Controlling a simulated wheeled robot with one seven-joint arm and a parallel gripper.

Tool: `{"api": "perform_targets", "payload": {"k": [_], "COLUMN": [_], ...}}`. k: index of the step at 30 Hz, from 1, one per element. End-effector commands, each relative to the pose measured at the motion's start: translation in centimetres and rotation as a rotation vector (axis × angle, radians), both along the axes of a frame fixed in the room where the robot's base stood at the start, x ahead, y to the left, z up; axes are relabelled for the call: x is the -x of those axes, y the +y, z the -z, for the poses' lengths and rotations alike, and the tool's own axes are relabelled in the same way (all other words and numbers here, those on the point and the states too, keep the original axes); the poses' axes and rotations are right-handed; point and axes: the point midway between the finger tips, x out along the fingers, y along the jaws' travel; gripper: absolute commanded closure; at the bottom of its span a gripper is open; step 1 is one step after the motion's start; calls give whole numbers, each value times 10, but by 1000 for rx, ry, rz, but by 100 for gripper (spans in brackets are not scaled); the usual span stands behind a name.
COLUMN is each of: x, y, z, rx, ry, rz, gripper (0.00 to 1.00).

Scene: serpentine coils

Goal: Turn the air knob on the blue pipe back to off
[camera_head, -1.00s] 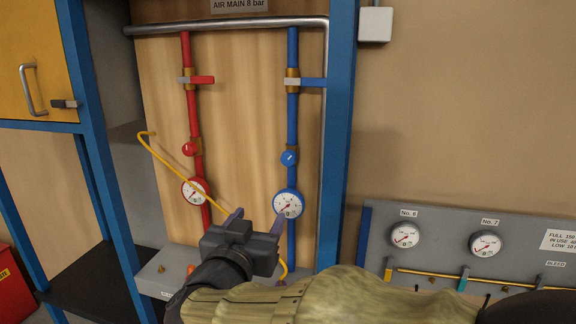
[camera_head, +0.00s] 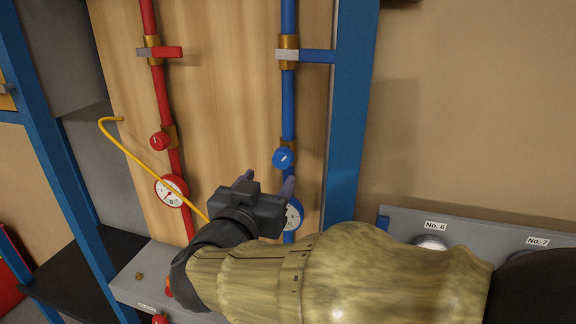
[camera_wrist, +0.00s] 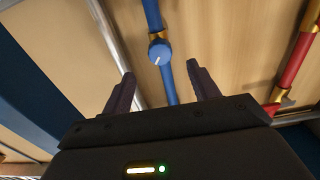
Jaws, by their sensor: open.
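The blue air knob (camera_head: 283,158) is a small round knob with a white pointer mark, on the blue pipe (camera_head: 288,105). In the head view its mark is slanted. In the wrist view the blue knob (camera_wrist: 160,52) lies ahead, between and beyond the fingertips. My gripper (camera_head: 266,182) is open and empty, just below and left of the knob in the head view. Its two dark fingers (camera_wrist: 164,80) stand apart in the wrist view, not touching the knob. My gripper partly hides the blue pipe's gauge (camera_head: 293,214).
A red pipe (camera_head: 158,95) with a red knob (camera_head: 160,141) and a gauge (camera_head: 171,190) runs on the left. A yellow hose (camera_head: 150,165) crosses there. A blue post (camera_head: 350,120) stands close on the right. A blue-handled valve (camera_head: 318,56) sits above the knob.

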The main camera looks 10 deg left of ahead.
Motion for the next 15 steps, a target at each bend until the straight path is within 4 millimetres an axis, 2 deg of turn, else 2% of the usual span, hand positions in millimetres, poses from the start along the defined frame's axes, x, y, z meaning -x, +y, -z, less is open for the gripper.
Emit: {"api": "perform_targets", "payload": {"k": [15], "x": [-2], "y": [0], "z": [0], "rx": [0], "ry": [0], "rz": [-2], "gripper": [40]}}
